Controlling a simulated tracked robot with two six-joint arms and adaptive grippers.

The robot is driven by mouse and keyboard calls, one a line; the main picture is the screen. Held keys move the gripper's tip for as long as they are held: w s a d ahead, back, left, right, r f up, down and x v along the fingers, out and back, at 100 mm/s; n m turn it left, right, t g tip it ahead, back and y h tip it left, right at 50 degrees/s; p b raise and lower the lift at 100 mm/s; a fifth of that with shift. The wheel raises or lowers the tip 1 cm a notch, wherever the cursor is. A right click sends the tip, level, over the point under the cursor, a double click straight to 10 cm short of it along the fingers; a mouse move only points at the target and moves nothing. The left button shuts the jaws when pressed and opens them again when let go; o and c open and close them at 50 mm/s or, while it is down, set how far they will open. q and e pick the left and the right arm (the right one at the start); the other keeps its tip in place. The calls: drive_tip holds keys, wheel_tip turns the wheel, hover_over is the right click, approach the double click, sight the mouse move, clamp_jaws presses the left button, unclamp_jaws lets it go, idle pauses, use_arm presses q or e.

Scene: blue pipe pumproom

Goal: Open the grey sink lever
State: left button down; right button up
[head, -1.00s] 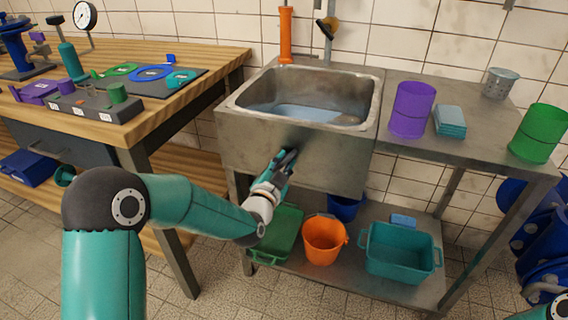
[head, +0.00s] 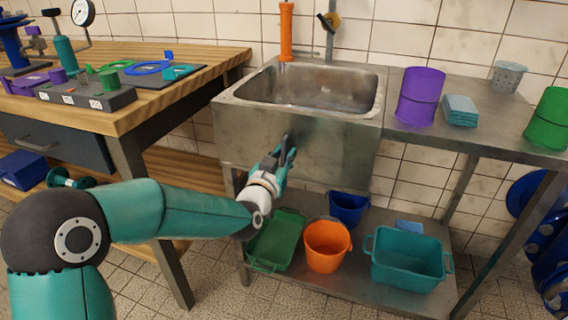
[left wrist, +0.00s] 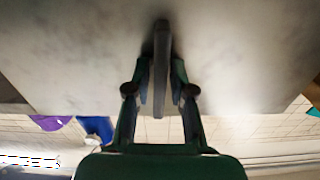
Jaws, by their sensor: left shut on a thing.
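The metal sink (head: 240,130) stands at the centre of the head view, its basin empty of visible water. My left gripper (head: 284,155) is at the sink's front wall. In the left wrist view, the grey lever (left wrist: 161,45) is a narrow bar sticking out from the sink's metal face (left wrist: 80,60). The fingers of my left gripper (left wrist: 161,88) stand on either side of it and are shut on it. In the head view the gripper largely hides the lever. My right gripper is out of view.
An orange tap (head: 286,30) stands behind the sink. A purple container (head: 418,95) and blue cloths (head: 460,110) lie on the right counter. Below are a green tray (head: 276,240), an orange bucket (head: 327,246) and a teal crate (head: 408,260). A wooden workbench (head: 200,70) is at left.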

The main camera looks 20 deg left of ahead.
use_arm(q)
drive_tip(key=shift+f+n, duration=0.1)
drive_tip(key=shift+n, duration=0.3)
drive_tip(key=c, duration=1.2)
unclamp_jaws()
drive_tip(key=shift+s, duration=0.15)
drive_tip(key=s, duration=1.1)
drive_tip(key=shift+s+a, duration=0.2)
drive_tip(key=shift+s, duration=0.15)
